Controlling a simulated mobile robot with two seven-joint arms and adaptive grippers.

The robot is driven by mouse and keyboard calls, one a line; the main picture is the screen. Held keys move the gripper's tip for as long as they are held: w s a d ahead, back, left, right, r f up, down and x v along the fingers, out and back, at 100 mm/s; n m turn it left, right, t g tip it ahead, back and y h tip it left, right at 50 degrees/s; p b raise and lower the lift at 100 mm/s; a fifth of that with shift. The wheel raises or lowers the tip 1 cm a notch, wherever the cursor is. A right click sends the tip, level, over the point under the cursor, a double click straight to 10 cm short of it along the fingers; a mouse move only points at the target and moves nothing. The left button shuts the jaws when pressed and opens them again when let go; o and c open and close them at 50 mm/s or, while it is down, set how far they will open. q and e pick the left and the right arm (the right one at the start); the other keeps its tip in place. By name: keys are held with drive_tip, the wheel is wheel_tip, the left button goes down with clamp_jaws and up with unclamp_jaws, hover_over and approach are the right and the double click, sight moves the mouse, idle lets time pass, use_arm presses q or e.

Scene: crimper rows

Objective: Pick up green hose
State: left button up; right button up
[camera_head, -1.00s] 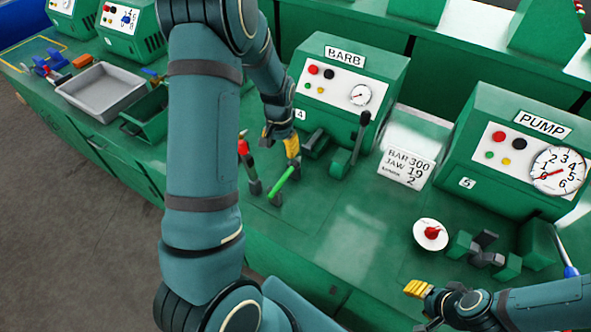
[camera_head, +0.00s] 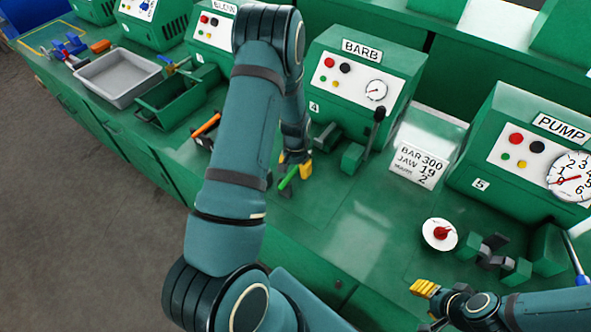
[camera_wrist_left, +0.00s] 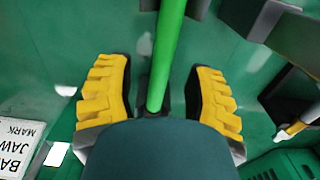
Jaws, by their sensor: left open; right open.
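The green hose (camera_head: 289,178) is a short bright green rod held up in a small dark holder on the bench, in front of the BARB machine. My left gripper (camera_head: 294,164) is right at it, fingers pointing down. In the left wrist view, the hose (camera_wrist_left: 168,45) runs between the two yellow fingers of the open left gripper (camera_wrist_left: 160,97), with a gap on each side. Its lower end by the palm is partly hidden by my gripper body. My right gripper (camera_head: 425,288) is open and empty, low at the right over the bench's front.
The BARB machine (camera_head: 362,82) with its lever stands behind the hose. A sign card (camera_head: 417,165), a white disc with a red knob (camera_head: 440,234) and the PUMP machine (camera_head: 520,150) are to the right. A grey tray (camera_head: 117,77) and green bin (camera_head: 172,100) lie left.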

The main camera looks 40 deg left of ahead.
use_arm(q)
drive_tip(key=shift+f, duration=0.3)
drive_tip(key=shift+c, duration=0.4)
clamp_jaws()
